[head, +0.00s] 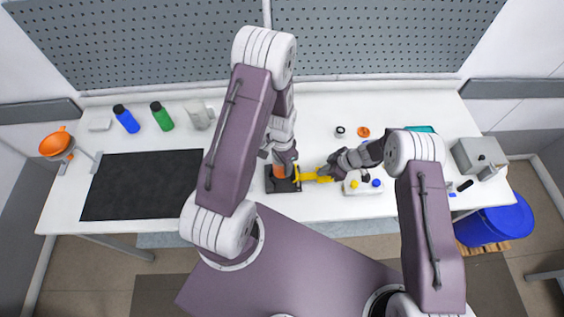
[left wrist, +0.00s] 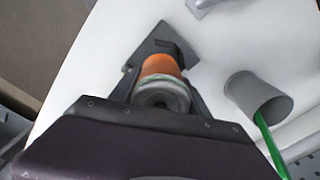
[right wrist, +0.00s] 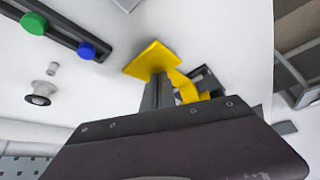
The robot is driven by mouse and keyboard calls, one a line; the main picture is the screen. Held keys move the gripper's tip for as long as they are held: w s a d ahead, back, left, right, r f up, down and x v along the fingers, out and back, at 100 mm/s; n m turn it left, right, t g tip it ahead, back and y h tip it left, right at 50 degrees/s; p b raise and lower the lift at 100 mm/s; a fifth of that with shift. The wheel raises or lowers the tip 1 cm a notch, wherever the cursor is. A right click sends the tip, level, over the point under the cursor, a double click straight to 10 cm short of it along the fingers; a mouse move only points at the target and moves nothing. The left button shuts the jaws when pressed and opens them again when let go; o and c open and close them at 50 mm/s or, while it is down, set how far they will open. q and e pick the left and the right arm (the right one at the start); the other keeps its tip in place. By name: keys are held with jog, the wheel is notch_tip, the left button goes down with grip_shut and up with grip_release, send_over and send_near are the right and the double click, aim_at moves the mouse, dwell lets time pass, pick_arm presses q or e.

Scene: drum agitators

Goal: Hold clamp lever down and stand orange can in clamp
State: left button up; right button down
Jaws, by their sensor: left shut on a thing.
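The orange can (head: 279,171) stands about upright at the clamp (head: 285,187), a dark base near the table's front edge. My left gripper (head: 284,158) is shut on the can from above. In the left wrist view the can (left wrist: 160,66) sits between the fingers, over the clamp's dark plate (left wrist: 158,42). Whether its bottom rests in the clamp is hidden. The yellow clamp lever (head: 312,176) points right from the clamp. My right gripper (right wrist: 158,95) has its fingers together at the lever's broad yellow end (right wrist: 150,58); whether they press on it is unclear.
A button box (head: 363,187) stands right of the lever, close to my right gripper. A grey cup (left wrist: 258,95) holding a green stick stands near the can. A black mat (head: 140,185), blue bottle (head: 126,118) and green bottle (head: 161,116) are to the left.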

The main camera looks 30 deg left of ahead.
pick_arm(q)
jog(key=shift+f, duration=2)
